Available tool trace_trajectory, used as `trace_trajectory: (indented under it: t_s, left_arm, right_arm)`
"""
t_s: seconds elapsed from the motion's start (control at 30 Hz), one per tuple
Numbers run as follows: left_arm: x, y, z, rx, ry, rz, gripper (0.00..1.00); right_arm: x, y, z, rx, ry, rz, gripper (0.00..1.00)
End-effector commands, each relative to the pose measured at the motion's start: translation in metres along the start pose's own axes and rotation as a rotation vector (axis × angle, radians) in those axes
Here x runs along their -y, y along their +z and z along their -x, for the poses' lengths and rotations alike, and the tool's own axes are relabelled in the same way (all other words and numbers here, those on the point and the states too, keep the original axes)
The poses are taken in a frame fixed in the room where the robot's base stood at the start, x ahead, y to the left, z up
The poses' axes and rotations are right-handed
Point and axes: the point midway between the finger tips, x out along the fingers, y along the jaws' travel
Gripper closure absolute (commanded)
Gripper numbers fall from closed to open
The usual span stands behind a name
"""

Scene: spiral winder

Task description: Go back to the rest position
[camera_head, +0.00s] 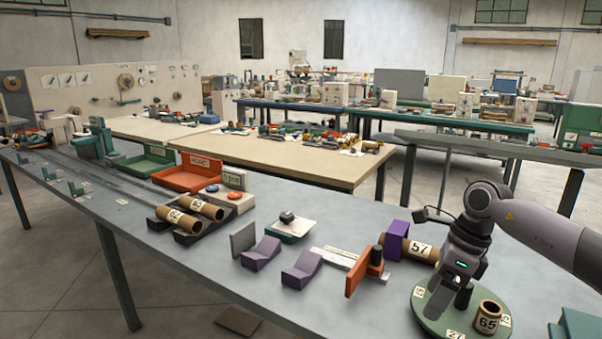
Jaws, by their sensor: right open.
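My right gripper (450,300) comes in from the right and points down over the round green disc (430,318). It is open, and I see nothing between its fingers. A cardboard tube marked 65 (488,317) stands upright on the disc, just right of the gripper. A tube marked 57 (421,251) lies behind the gripper, beside a purple block (397,240). My left gripper is not in view.
An orange upright plate (365,270) stands left of the disc. Two purple cradles (301,270) and a grey plate (243,238) are further left. Two tubes (206,207) lie in a dark holder. Red (186,179) and green trays (140,166) stand behind. The front table edge is mostly clear.

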Motion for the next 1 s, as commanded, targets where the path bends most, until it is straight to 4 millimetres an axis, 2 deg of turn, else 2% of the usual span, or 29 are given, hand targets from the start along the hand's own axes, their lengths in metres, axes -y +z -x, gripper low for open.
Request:
trace_trajectory:
  t_s: [0.03,0.2,0.33,0.5,0.63,0.77,0.87,1.0]
  left_arm:
    - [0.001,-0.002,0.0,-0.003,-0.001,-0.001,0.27]
    - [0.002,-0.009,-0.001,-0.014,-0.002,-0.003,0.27]
    - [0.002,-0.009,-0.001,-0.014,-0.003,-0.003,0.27]
    - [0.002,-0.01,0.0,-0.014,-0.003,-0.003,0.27]
    - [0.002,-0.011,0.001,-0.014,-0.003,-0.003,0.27]
    - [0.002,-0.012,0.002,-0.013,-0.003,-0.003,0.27]
    - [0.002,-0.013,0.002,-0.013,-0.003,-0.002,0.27]
    - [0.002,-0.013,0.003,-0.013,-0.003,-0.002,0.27]
  right_arm:
    - [-0.015,0.014,-0.022,0.059,0.056,0.002,0.18]
    - [-0.073,0.066,-0.075,0.311,0.259,-0.048,0.18]
    - [-0.119,0.1,-0.098,0.513,0.436,-0.152,0.18]
    - [-0.165,0.133,-0.107,0.754,0.671,-0.363,0.18]
    - [-0.183,0.147,-0.104,0.918,0.844,-0.578,0.18]
    - [-0.187,0.149,-0.1,1.059,1.005,-0.835,0.18]
    - [-0.182,0.142,-0.1,1.149,1.118,-1.057,0.18]
    - [-0.169,0.119,-0.109,1.247,1.255,-1.401,0.18]
